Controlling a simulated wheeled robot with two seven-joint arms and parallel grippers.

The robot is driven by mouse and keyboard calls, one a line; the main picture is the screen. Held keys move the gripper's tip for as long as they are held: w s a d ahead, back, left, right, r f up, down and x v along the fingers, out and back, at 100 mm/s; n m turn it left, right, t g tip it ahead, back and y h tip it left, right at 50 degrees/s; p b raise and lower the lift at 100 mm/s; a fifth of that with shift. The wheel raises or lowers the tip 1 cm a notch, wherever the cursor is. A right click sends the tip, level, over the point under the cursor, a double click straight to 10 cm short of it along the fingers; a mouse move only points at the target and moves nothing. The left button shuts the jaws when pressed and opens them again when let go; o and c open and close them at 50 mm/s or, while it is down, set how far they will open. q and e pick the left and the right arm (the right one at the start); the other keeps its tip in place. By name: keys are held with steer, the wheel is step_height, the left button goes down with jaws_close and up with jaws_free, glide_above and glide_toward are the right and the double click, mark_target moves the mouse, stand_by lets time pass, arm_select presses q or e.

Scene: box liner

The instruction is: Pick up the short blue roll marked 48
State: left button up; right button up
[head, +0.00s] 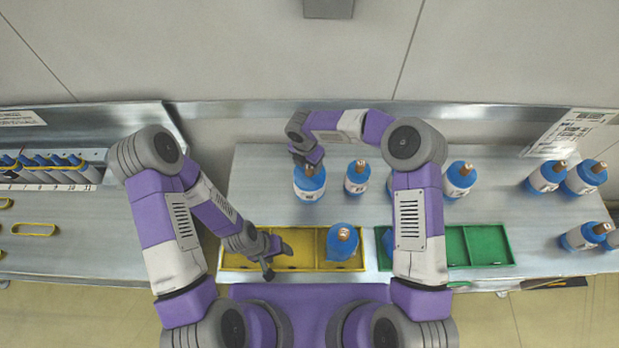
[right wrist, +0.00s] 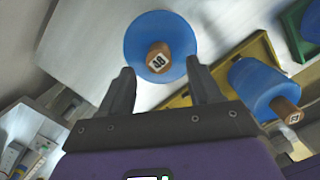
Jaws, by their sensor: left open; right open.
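A blue roll (head: 309,188) with a white band stands upright on the table at the back. In the right wrist view the same blue roll (right wrist: 142,32) shows its brown core, with a small label that looks like 48. My right gripper (right wrist: 160,78) is open, its fingertips pointing at this roll and apart from it. In the head view my right gripper (head: 309,163) is just behind and above the roll, partly covering its top. My left gripper (head: 277,260) is open and empty over the left part of the yellow tray (head: 300,268).
Another blue roll (head: 342,243) stands in the yellow tray's right compartment. A green tray (head: 480,246) is beside it, partly behind my right arm. More blue rolls (head: 357,178) stand along the back and at the right. A rack of rolls (head: 50,172) is at the left.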

mark_target(309, 166)
steer(key=shift+w+d+f+p, duration=0.1)
steer(key=shift+w+f+p, duration=0.1)
steer(key=shift+f, duration=0.9)
steer(key=shift+w+d+f+p, duration=0.1)
steer(key=shift+w+f, duration=0.05)
steer(key=shift+f, duration=0.9)
steer(key=shift+c, duration=0.4)
jaws_close()
steer(key=shift+w+r, duration=0.1)
